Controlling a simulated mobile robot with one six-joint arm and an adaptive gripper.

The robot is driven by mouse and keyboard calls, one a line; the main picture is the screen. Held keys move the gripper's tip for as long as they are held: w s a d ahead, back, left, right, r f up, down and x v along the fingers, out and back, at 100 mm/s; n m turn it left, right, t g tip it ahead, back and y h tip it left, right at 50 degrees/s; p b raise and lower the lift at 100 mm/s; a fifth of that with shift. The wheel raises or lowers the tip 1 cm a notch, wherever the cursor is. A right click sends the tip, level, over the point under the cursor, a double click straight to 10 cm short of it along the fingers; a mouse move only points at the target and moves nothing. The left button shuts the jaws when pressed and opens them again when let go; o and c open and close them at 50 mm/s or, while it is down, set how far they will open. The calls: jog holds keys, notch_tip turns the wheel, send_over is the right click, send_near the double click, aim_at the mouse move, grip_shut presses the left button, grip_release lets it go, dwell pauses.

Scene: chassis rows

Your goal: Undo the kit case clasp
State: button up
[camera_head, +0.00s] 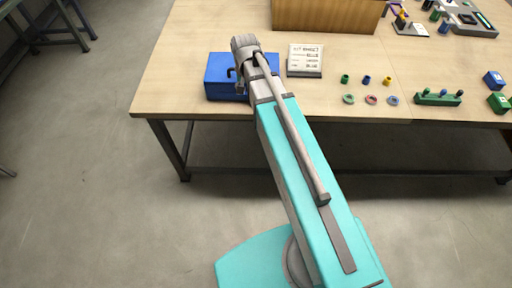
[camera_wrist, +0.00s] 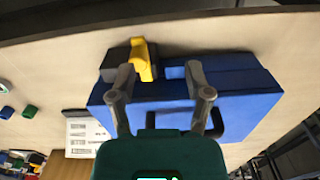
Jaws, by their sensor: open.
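The blue kit case (camera_head: 222,88) lies at the left front of the wooden table, partly hidden by my arm. In the wrist view the case (camera_wrist: 245,85) fills the middle. Its yellow clasp (camera_wrist: 143,58) sits on a dark block (camera_wrist: 115,58) at the case's edge. My gripper (camera_wrist: 159,68) is open over the case, its two grey fingers apart. The yellow clasp shows between the fingertips, closer to the left one; I cannot tell whether they touch. The fingers partly cover the case. A black loop, probably the handle, shows behind the right finger.
A printed card (camera_head: 305,58) lies right of the case. Several small coloured cylinders and rings lie farther right, with a green peg block (camera_head: 438,98) beyond them. A wooden box (camera_head: 325,14) stands at the back. The table's front edge runs close to the case.

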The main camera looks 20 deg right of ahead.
jog(key=s+f+n+b, duration=0.4)
jog(key=s+f+b, duration=0.8)
jog(key=f+b, duration=0.4)
jog(key=shift+f+b, duration=0.4)
jog(key=shift+f, duration=0.3)
dwell(0.4)
jog(key=shift+s, duration=0.15)
notch_tip(320, 180, up, 20)
jog(key=p, duration=1.9)
jog(key=shift+f+p, duration=0.2)
jog(key=shift+p, duration=0.15)
